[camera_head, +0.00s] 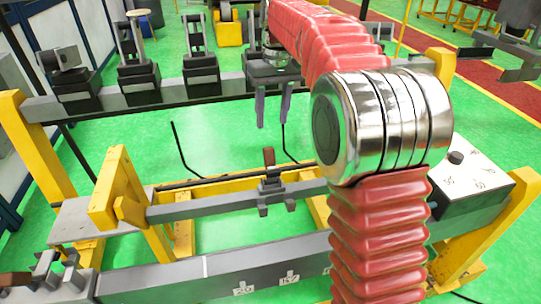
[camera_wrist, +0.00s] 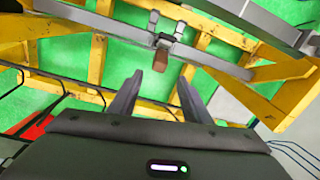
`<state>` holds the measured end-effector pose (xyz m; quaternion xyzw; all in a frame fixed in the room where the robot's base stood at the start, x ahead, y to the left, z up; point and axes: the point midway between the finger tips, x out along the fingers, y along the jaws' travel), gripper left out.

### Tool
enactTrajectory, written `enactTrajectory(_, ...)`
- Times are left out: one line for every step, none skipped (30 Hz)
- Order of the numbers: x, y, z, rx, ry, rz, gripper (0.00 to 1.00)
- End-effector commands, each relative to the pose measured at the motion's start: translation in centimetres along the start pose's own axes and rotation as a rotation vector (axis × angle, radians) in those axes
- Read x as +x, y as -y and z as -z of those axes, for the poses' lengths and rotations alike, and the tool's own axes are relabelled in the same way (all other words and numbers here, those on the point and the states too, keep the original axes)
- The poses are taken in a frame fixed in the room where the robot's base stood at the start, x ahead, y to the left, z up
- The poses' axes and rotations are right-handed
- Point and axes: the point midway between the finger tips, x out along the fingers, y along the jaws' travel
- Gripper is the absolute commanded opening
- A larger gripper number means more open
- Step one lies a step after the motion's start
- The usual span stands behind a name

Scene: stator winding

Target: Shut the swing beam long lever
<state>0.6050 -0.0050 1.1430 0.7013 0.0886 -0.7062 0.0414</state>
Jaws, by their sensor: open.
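The swing beam (camera_head: 215,207) is a grey bar lying across the yellow frame. A small grey clamp (camera_head: 272,190) sits on it with a brown-tipped lever (camera_head: 268,157) standing up. I take this as the beam's lever; I cannot tell if it is the long one. In the wrist view the brown tip (camera_wrist: 161,60) lies ahead of the fingers, near the beam (camera_wrist: 215,52). My gripper (camera_head: 273,118) points down above the beam, its two fingers apart and empty. It also shows in the wrist view (camera_wrist: 160,80), with a gap between the fingers and the lever.
A grey rail (camera_head: 230,260) with labels runs across the front. A rear rail carries several dark fixtures (camera_head: 200,75). A yellow upright (camera_head: 118,195) stands at left. A box with a white dial face (camera_head: 470,183) stands at right. Green floor shows between the frame bars.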

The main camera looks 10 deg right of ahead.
Motion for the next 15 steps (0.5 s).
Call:
enactTrajectory(0.0, 0.0, 0.0, 0.0, 0.0, 0.0, 0.44)
enactTrajectory(0.0, 0.0, 0.0, 0.0, 0.0, 0.0, 0.44)
enactTrajectory(0.0, 0.0, 0.0, 0.001, 0.0, 0.0, 0.44)
enactTrajectory(0.1, 0.0, 0.0, 0.001, 0.0, 0.0, 0.44)
enactTrajectory(0.1, 0.0, 0.0, 0.001, 0.0, 0.0, 0.44)
enactTrajectory(0.3, 0.0, 0.0, 0.001, 0.001, 0.0, 0.44)
enactTrajectory(0.4, 0.0, 0.0, 0.001, 0.001, 0.0, 0.44)
enactTrajectory(0.6, 0.0, 0.0, 0.001, 0.001, 0.0, 0.44)
enactTrajectory(0.9, 0.0, 0.0, 0.001, 0.001, 0.0, 0.44)
enactTrajectory(1.2, 0.0, 0.0, 0.001, 0.001, 0.0, 0.44)
enactTrajectory(1.5, 0.0, -0.1, 0.001, 0.002, 0.0, 0.44)
enactTrajectory(2.0, 0.0, -0.1, 0.001, 0.002, 0.0, 0.44)
enactTrajectory(2.4, 0.0, -0.1, 0.001, 0.002, 0.0, 0.44)
enactTrajectory(2.8, 0.0, -0.1, 0.001, 0.002, 0.0, 0.44)
enactTrajectory(3.4, 0.0, -0.1, 0.001, 0.003, 0.0, 0.44)
